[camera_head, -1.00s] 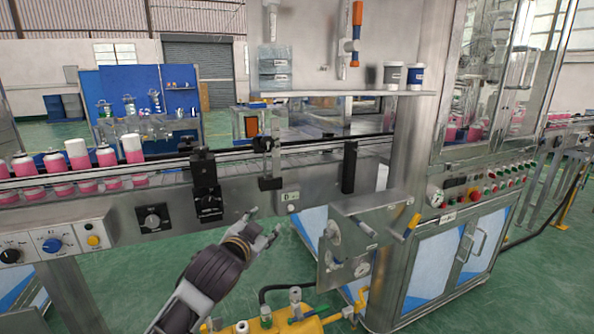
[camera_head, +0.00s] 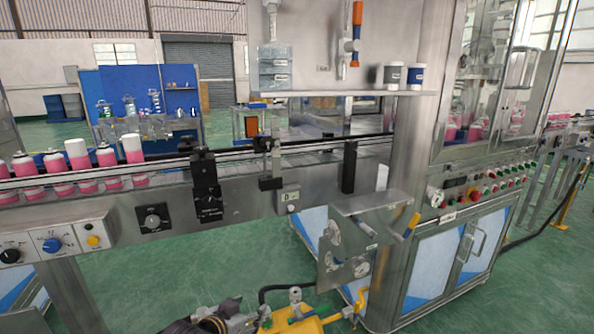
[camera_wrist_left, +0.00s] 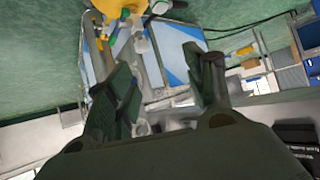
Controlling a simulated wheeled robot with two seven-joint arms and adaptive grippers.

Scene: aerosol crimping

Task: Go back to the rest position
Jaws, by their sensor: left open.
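My left gripper (camera_head: 232,314) is low at the bottom edge of the head view, with only its top part showing. It is in front of the conveyor machine and next to the yellow pump unit (camera_head: 310,322). In the left wrist view my left gripper (camera_wrist_left: 165,80) has its two dark fingers spread apart with nothing between them. My right gripper is not in view.
Pink cans with white caps (camera_head: 78,155) stand on the conveyor (camera_head: 240,162) at left. A grey panel with gauges (camera_head: 343,262) juts out at the centre. A steel machine cabinet (camera_head: 452,262) stands at right. The green floor (camera_head: 170,275) is open below the conveyor.

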